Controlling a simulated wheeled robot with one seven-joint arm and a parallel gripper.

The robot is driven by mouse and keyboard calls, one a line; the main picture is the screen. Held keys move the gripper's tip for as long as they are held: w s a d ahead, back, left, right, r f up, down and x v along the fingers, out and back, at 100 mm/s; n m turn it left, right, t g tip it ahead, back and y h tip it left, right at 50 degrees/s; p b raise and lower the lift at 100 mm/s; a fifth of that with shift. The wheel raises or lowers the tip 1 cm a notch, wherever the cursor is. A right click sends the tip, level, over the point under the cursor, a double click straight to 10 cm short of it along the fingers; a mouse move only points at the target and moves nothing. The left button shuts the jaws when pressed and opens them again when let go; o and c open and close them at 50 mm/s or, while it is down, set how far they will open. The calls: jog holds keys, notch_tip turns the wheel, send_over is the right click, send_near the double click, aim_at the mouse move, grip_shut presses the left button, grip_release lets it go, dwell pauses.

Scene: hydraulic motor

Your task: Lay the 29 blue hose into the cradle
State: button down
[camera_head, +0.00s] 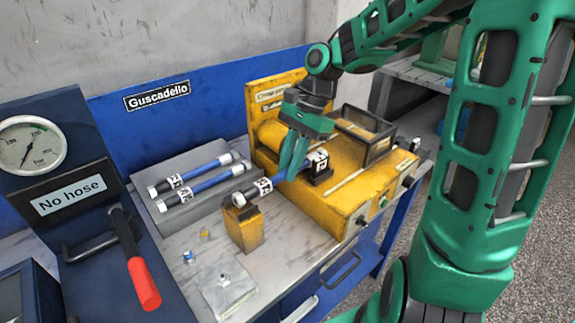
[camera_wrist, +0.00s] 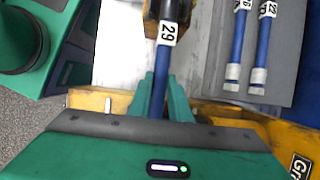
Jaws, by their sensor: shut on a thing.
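The blue hose marked 29 (camera_head: 277,178) has dark sleeves and a white label at its left end. My gripper (camera_head: 287,168) is shut around its blue middle. In the wrist view the hose (camera_wrist: 162,68) runs straight up from between my fingers (camera_wrist: 160,88), its label facing the camera. Its left metal end is at the top of the yellow post (camera_head: 244,232). Its right end is by a dark block on the yellow machine (camera_head: 312,205). These two supports appear to form the cradle. I cannot tell whether the hose touches or sits above them.
Two other labelled blue hoses (camera_head: 200,181) lie on a grey slanted tray (camera_head: 170,222) at left. A gauge panel with a red-handled lever (camera_head: 143,283) stands at far left. A black-framed bin (camera_head: 362,134) sits on the machine. Small fittings and a plate (camera_head: 228,292) lie on the bench.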

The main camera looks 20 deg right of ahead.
jog(key=shift+f, duration=0.6)
dwell(0.3)
jog(key=c, duration=1.6)
grip_release()
jog(key=shift+o, duration=0.2)
jog(key=v, duration=1)
jog(key=shift+w+d+r, duration=0.1)
jog(key=shift+d+r, duration=0.05)
jog(key=shift+r, duration=0.15)
jog(key=s+d+f+n+h, duration=0.1)
jog(key=s+d, duration=0.3)
jog(key=s, duration=0.4)
jog(key=s+d+f+n+h, duration=0.1)
jog(key=s+d+f+n, duration=0.3)
jog(key=s, duration=0.4)
jog(key=s+d+f+n+t+h, duration=0.1)
jog(key=s+d+f+n+h, duration=0.1)
jog(key=s+d, duration=0.3)
jog(key=s+n, duration=0.1)
jog(key=s, duration=0.2)
jog(key=shift+s+d+f, duration=0.25)
jog(key=shift+d+f, duration=0.05)
